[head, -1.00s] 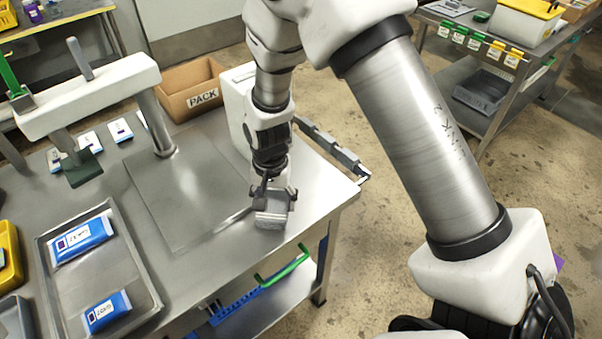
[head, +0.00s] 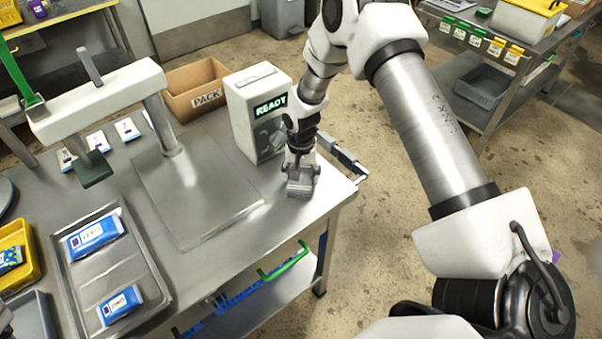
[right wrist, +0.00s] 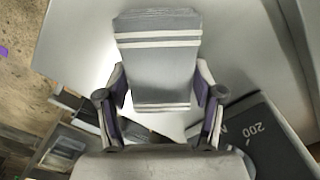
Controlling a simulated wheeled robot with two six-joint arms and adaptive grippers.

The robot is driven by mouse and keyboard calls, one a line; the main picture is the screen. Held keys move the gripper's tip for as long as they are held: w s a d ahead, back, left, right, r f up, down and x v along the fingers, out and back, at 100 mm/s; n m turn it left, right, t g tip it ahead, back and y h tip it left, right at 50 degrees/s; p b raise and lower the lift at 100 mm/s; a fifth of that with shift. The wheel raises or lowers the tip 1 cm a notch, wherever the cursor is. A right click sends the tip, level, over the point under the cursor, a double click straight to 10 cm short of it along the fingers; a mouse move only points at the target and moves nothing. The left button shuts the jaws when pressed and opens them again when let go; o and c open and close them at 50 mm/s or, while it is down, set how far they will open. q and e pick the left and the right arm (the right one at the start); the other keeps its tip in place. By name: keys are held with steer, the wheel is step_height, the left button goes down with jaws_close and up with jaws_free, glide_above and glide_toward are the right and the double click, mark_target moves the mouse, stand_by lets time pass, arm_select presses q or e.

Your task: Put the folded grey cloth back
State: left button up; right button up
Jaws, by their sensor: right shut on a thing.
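My right gripper (head: 301,172) is shut on the folded grey cloth (head: 300,188), at the right end of the steel table (head: 310,215). In the right wrist view the cloth (right wrist: 157,60) is a flat grey block with white stripes, pinched between both fingers (right wrist: 158,90). It is at or just above the table top; I cannot tell if it touches. My left gripper is not clearly in view.
A white box with a READY display (head: 258,110) stands just behind and left of my right gripper. A steel plate (head: 195,190) lies left of it. A tray (head: 75,275) holds blue packs. The PACK carton (head: 195,90) stands behind.

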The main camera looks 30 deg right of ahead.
steer(key=o, duration=1)
steer(key=shift+r, duration=0.55)
step_height(320, 180, up, 11)
steer(key=b, duration=0.2)
steer(key=shift+r+b, duration=0.1)
steer(key=shift+b, duration=0.3)
